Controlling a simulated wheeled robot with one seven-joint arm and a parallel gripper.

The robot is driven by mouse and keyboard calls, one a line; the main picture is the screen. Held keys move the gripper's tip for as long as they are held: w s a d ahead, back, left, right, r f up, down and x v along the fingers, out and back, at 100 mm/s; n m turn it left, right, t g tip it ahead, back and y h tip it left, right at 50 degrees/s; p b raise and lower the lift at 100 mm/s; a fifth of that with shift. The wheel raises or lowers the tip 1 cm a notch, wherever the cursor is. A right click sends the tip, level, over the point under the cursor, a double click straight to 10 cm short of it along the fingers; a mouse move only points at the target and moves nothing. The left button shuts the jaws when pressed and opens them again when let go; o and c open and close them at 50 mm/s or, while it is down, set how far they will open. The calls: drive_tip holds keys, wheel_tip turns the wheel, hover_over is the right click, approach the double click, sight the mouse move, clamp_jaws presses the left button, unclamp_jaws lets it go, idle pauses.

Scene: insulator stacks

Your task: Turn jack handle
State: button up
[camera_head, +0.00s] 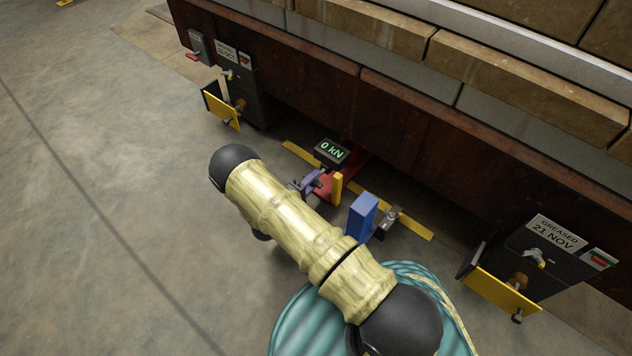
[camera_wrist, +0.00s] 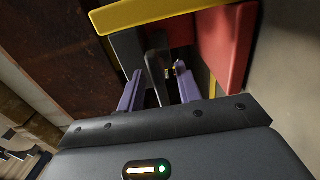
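The jack (camera_head: 332,186) is red with yellow edges and stands low at the foot of the dark beam, partly hidden behind my arm. In the wrist view its red side (camera_wrist: 228,45) and a yellow bar (camera_wrist: 150,12) fill the top. A dark upright bar (camera_wrist: 155,62), perhaps the jack handle, shows between and beyond my purple fingers. My gripper (camera_wrist: 159,72) is open, with a clear gap between its fingers; contact with the bar cannot be made out. In the head view my gripper (camera_head: 306,184) is beside the jack, mostly covered by my arm.
A display (camera_head: 332,151) reads 0 kN above the jack. A blue block (camera_head: 362,215) stands to its right. Dark units with yellow plates stand at left (camera_head: 222,108) and right (camera_head: 500,291), the right one labelled GREASED 21 NOV. The concrete floor at left is clear.

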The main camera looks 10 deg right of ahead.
drive_tip(key=shift+x, duration=1)
drive_tip(key=shift+s+a, duration=0.1)
drive_tip(key=shift+c, duration=0.8)
clamp_jaws()
drive_tip(key=shift+r+m, duration=0.1)
drive_tip(key=shift+m, duration=0.3)
